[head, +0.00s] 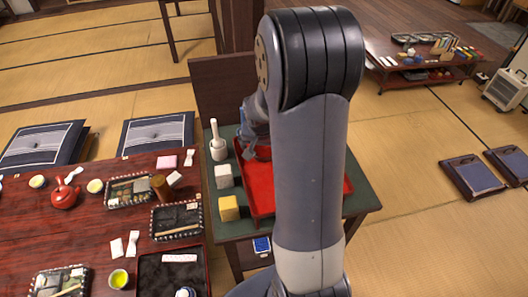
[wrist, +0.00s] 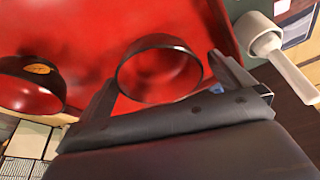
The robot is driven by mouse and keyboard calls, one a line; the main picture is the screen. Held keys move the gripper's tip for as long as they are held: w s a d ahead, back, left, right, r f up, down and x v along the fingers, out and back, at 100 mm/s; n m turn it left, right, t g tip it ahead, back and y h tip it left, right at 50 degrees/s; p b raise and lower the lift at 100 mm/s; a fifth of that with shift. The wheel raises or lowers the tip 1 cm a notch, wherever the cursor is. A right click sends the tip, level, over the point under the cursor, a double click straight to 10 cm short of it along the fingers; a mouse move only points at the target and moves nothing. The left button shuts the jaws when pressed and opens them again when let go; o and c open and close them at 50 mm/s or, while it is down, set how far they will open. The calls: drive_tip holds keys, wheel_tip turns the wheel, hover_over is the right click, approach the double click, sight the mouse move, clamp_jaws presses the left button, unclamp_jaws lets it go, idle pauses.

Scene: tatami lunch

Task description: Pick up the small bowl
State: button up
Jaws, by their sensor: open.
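A small bowl (wrist: 160,72), dark-rimmed with a red inside, stands on the red tray (wrist: 110,25) in the wrist view. My gripper (wrist: 163,71) is open, with one finger on each side of this bowl; I cannot tell whether either touches it. A second dark bowl (wrist: 30,88) with a red inside and a gold mark lies at the left edge, partly cut off. In the head view my gripper (head: 250,150) is over the tray (head: 260,200), beside a bowl (head: 264,153); my arm hides much of the tray.
A white mortar with pestle (head: 218,148), a white block (head: 223,176) and a yellow block (head: 229,208) stand left of the tray on the green-topped table (head: 352,205). A low table (head: 40,222) with dishes is at left.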

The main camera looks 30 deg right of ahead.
drive_tip(key=shift+w+f, duration=0.1)
drive_tip(key=shift+f, duration=0.15)
drive_tip(key=shift+c, duration=0.2)
drive_tip(key=c, duration=1)
